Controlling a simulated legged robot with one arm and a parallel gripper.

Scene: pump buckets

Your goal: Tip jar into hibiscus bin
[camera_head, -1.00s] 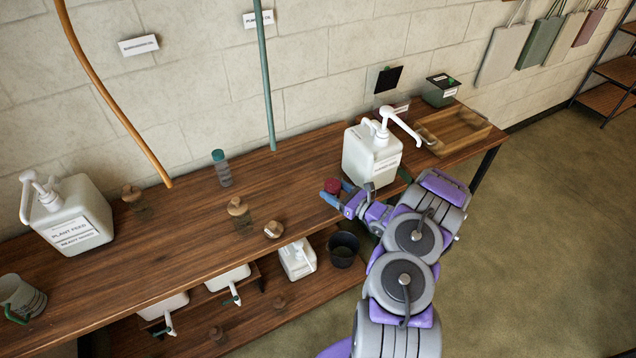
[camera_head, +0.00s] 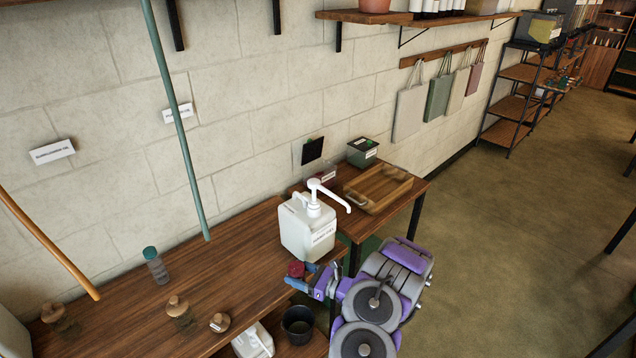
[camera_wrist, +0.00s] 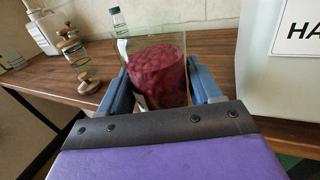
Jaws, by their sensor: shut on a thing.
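My gripper (camera_head: 312,281) is shut on a clear jar of dark red contents (camera_head: 296,269). In the wrist view the jar (camera_wrist: 158,76) stands between the two blue fingers (camera_wrist: 165,95), and looks upright. In the head view the gripper is at the bench's front edge, just in front of the white pump bottle (camera_head: 304,230). No bin can be read as hibiscus. A dark green box with a small label (camera_head: 362,152) stands at the bench's far end, and a small low container with reddish contents (camera_head: 322,176) is left of it.
A wooden tray (camera_head: 378,188) lies on the bench's far end. A dark bucket (camera_head: 297,322) is below. The floor at right is open.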

